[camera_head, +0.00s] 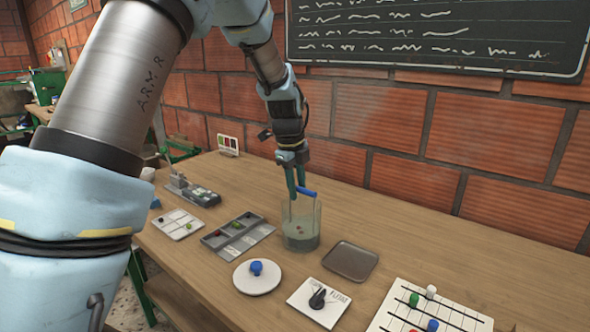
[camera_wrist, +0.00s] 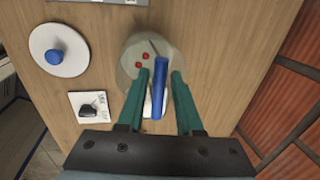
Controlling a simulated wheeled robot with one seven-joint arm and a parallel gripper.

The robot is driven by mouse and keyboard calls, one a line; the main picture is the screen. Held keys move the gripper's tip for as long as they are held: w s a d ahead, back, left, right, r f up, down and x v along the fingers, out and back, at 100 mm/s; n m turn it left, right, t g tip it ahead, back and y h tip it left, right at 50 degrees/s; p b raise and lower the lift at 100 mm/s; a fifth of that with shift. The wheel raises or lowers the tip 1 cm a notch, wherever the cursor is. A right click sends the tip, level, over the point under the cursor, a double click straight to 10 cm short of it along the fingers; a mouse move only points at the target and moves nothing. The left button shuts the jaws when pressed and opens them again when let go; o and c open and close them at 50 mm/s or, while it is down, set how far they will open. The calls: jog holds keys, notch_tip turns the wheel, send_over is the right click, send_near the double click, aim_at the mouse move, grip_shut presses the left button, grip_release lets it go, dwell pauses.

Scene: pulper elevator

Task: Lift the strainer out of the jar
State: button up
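The clear glass jar (camera_head: 302,230) stands on the wooden table, with greyish liquid in its lower part. Its round mouth shows in the wrist view (camera_wrist: 128,52), with red berries (camera_wrist: 145,56) inside. The strainer's blue handle (camera_head: 307,193) lies at the jar's rim height; the rest of the strainer is hard to make out. My gripper (camera_head: 297,193) points down at the jar's mouth. In the wrist view its teal fingers (camera_wrist: 157,76) are apart, with the blue handle (camera_wrist: 160,98) between them and gaps on both sides.
A dark square tray (camera_head: 350,261) lies right of the jar. A grey compartment tray (camera_head: 262,231) is on its left. In front are a white disc (camera_head: 244,282) with a blue knob and a dial plate (camera_head: 308,310). A brick wall (camera_head: 400,130) stands behind.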

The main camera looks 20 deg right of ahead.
jog(key=shift+w+d+f+p, duration=0.15)
jog(key=shift+f+p, duration=0.05)
jog(key=shift+f, duration=0.85)
jog(key=shift+w+d+f+p, duration=0.1)
jog(key=shift+d+f+p, duration=0.05)
jog(key=shift+f, duration=0.85)
grip_shut()
jog(key=shift+r, duration=0.2)
jog(key=shift+r+p, duration=1.8)
jog(key=shift+r, duration=1.1)
notch_tip(320, 180, up, 9)
jog(key=p, duration=0.5)
jog(key=shift+p, duration=0.4)
